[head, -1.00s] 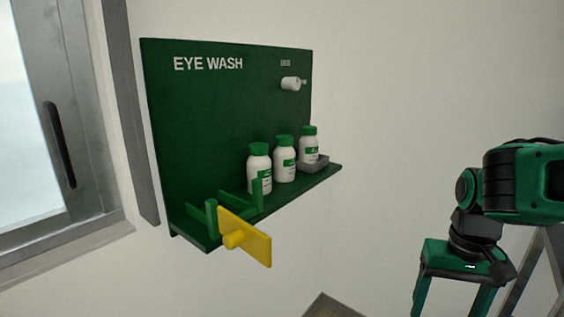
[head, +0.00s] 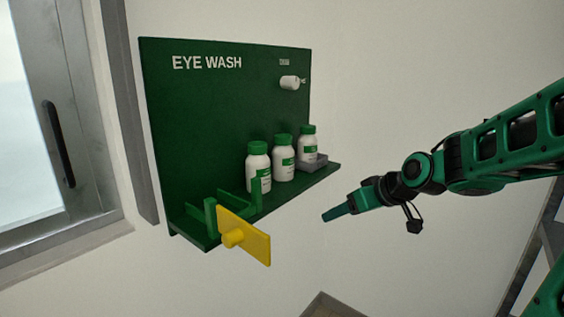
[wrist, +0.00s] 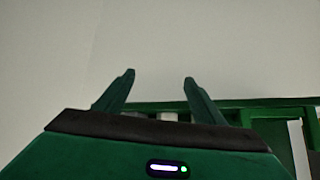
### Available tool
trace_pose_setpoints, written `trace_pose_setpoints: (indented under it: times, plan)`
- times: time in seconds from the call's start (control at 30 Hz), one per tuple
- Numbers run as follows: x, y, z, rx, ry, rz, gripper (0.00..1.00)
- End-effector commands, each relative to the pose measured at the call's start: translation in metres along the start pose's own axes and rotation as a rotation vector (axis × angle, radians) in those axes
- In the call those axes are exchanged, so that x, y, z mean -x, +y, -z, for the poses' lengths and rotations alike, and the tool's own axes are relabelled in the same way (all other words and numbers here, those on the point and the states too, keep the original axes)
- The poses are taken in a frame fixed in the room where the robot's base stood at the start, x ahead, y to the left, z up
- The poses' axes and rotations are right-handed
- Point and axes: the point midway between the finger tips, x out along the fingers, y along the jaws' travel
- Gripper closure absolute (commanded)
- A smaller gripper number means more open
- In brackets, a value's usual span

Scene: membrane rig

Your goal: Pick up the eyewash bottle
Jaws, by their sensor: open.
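Three white eyewash bottles with green caps stand upright in a row on the green shelf (head: 222,228): a near one (head: 258,172), a middle one (head: 283,163) and a far one (head: 307,148). The far bottle stands at a small grey tray (head: 313,164). My gripper (head: 324,219) is right of the shelf and a little below it, apart from the bottles, pointing left. In the wrist view my gripper (wrist: 159,74) shows two spread fingers with nothing held. Small white parts behind the fingers are mostly hidden, so I cannot tell which bottles they are.
A yellow plate with a knob (head: 243,237) sits in front of green posts (head: 210,216) at the shelf's near end. A white knob (head: 290,82) sticks out of the green EYE WASH board (head: 220,105). A window (head: 40,120) is at left. The wall area at right is bare.

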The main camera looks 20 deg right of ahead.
Motion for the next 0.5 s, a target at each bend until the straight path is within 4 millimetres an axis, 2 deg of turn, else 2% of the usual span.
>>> trace_pose_setpoints:
  times: [0.03,0.1,0.23,0.3,0.4,0.5]
  plan:
    - [-0.010,-0.006,0.026,0.038,0.083,0.032,0.37]
    - [-0.018,-0.017,0.066,0.090,0.218,0.073,0.37]
    - [-0.019,-0.031,0.129,0.143,0.454,0.125,0.37]
    - [-0.015,-0.035,0.155,0.152,0.557,0.138,0.37]
    - [-0.008,-0.037,0.180,0.151,0.664,0.148,0.37]
    - [-0.003,-0.037,0.193,0.148,0.724,0.150,0.37]
